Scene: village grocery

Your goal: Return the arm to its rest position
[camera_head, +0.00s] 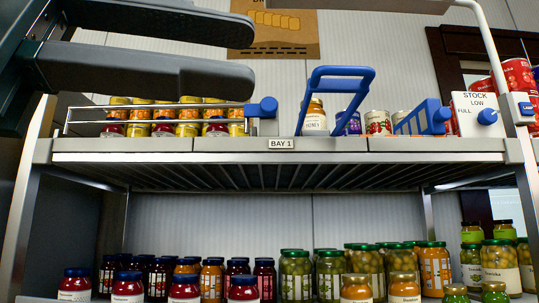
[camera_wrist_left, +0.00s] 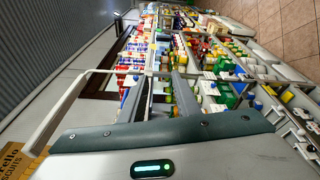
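My left gripper (camera_head: 247,54) comes in from the upper left of the head view, in front of the upper part of the shelf. Its two long dark fingers lie nearly level, one above the other, with a clear gap and nothing between them. In the left wrist view the two fingers of my left gripper (camera_wrist_left: 162,88) also stand apart and empty, pointing out over the aisle side. My right gripper shows in neither view.
Several jars stand below. A metal post (camera_wrist_left: 55,115) and stocked shelves lie close in the wrist view.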

